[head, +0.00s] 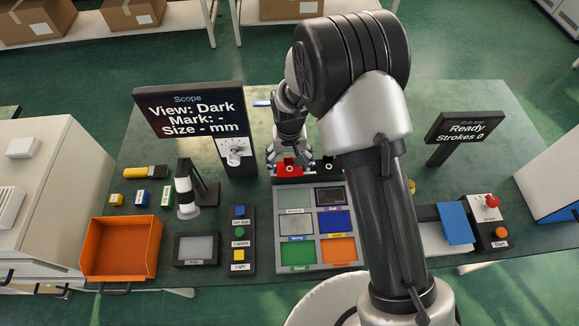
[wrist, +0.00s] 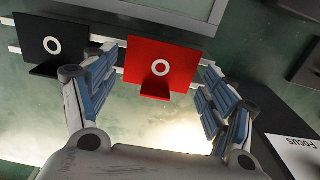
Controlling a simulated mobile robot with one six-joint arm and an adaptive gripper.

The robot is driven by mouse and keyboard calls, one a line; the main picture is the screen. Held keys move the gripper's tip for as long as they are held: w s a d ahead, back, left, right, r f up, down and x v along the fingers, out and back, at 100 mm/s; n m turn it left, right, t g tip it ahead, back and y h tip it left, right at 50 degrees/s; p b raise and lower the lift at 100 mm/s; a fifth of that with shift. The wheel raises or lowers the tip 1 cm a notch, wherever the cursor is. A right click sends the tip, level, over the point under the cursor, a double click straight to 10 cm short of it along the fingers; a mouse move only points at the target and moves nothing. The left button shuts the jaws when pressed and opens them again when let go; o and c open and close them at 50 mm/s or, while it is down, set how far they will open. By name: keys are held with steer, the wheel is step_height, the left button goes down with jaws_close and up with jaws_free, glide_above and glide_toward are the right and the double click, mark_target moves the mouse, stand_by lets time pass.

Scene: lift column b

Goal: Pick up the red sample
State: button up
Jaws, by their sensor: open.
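The red sample (wrist: 160,62) is a red plate with a white ring and a small ledge at its edge. In the wrist view it lies between and just beyond the fingertips of my gripper (wrist: 155,75). My gripper is open, with one finger on each side of the red sample, and whether they touch it I cannot tell. In the head view my gripper (head: 290,158) is above the red sample (head: 289,169) at the back of the sorting tray, and partly covers it.
A black sample (wrist: 55,42) sits beside the red one on the same rail. A tray (head: 280,255) with several labelled compartments lies in front. The Scope screen (head: 188,108) and its stand are close on the left. An orange bin (head: 121,248) stands at the front left.

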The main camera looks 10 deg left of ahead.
steer(key=shift+s, duration=0.1)
steer(key=c, duration=1.6)
